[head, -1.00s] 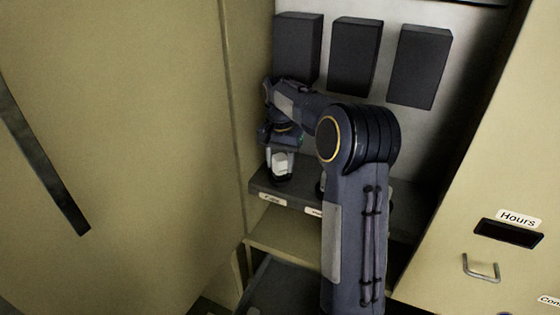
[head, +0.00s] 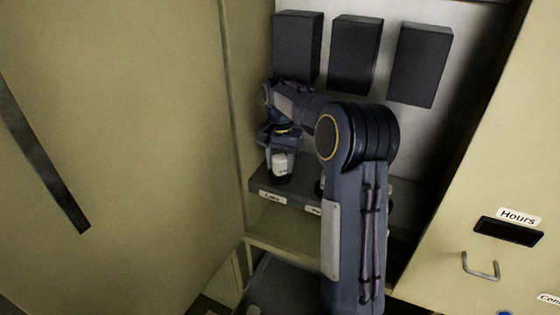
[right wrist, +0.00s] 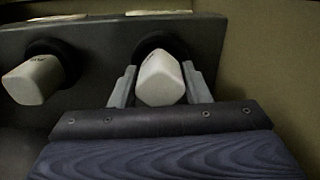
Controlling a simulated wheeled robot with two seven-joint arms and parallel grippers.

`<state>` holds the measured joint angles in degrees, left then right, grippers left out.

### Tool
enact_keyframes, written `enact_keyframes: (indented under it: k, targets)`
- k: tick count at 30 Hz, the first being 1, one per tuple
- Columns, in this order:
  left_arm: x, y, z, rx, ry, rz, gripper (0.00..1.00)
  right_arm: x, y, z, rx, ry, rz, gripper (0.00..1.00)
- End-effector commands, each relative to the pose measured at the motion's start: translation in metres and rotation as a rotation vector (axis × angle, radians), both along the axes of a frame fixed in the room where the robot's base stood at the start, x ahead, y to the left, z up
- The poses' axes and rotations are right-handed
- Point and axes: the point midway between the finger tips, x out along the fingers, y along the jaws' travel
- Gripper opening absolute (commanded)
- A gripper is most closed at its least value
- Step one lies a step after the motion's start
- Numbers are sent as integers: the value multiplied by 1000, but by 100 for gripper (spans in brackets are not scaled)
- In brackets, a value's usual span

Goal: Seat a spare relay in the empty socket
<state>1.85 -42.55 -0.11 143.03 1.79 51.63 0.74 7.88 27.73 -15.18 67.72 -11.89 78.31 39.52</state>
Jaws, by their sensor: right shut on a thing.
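My right gripper (head: 280,150) reaches into the open cabinet at the left end of a dark shelf and is shut on a pale, block-shaped relay (head: 280,165). In the right wrist view the two grey fingers of my gripper (right wrist: 160,92) flank this relay (right wrist: 161,78). A round black socket (right wrist: 160,43) shows right behind the relay; I cannot tell if the relay is fully seated. A second pale relay (right wrist: 33,79) stands at another black socket (right wrist: 55,52) to the left. An empty socket is not visible; my arm hides part of the shelf. My left gripper is out of view.
The dark shelf (head: 262,187) carries small white labels. Three black boxes (head: 355,55) hang on the back wall above. The cabinet's side walls stand close on both sides. A dark tray (head: 285,285) is below; a pale object at its edge is unclear.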

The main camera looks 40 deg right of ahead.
Motion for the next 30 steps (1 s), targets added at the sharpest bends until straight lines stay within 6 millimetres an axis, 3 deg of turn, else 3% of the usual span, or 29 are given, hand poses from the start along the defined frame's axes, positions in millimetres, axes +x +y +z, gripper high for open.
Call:
enact_keyframes:
  k: [6,7,9,17,30]
  targets:
    - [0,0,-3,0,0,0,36,0,0,-5,0,0,0,19]
    - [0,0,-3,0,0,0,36,0,0,-5,0,0,0,44]
    - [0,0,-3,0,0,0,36,0,0,-5,0,0,0,52]
    - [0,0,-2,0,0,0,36,0,0,-4,0,0,0,52]
    - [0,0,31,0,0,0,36,0,0,32,-1,-1,0,52]
